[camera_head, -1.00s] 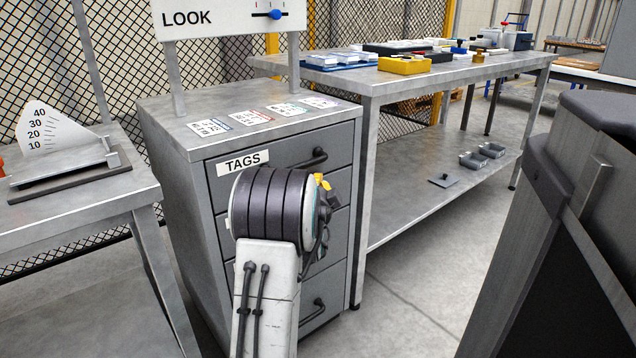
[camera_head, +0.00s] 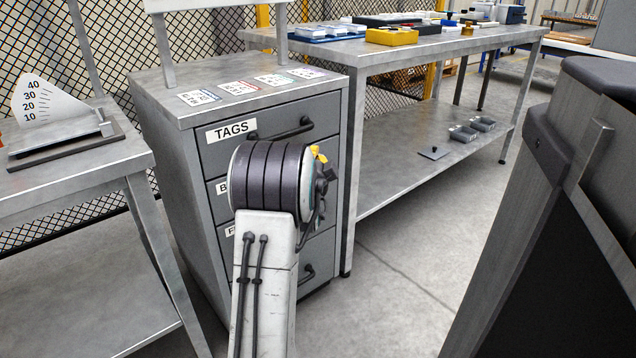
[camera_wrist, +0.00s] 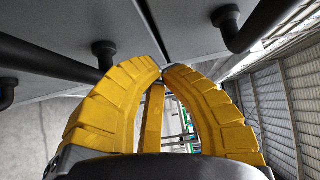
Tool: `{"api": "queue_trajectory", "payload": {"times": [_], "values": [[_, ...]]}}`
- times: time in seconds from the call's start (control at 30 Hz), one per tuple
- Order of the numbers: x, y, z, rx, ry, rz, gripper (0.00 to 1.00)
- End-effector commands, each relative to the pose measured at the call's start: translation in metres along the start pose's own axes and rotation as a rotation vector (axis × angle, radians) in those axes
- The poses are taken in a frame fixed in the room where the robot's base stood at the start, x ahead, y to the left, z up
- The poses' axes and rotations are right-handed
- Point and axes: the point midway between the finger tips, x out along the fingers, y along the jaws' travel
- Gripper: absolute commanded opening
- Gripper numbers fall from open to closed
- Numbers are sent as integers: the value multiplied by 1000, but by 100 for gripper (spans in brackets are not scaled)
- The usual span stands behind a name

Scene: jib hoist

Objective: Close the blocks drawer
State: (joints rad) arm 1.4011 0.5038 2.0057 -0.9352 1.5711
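The grey cabinet (camera_head: 180,150) stands ahead with several stacked drawers. The top drawer (camera_head: 270,155) has a "TAGS" label. Below it, a drawer (camera_head: 214,204) has a label starting with "B", likely the blocks drawer; my arm hides most of its front. I cannot tell how far it stands out. In the head view my gripper is mostly hidden behind my wrist, with a bit of yellow showing. In the wrist view my gripper's (camera_wrist: 162,70) yellow fingers meet at the tips, with nothing visible between them. Drawer fronts and black bar handles (camera_wrist: 45,58) are close beyond them.
A bench with an angle gauge (camera_head: 62,130) stands left of the cabinet. A long metal table (camera_head: 400,55) with trays and a low shelf stands right. A large dark body (camera_head: 560,220) fills the right edge. Bare floor (camera_head: 390,290) lies between them.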

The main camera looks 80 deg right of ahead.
Motion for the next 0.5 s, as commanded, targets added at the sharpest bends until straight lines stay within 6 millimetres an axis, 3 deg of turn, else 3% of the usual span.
{"api": "queue_trajectory", "payload": {"times": [0.5], "values": [[-44, 0, 0, 0, 1, 3, 0]]}}
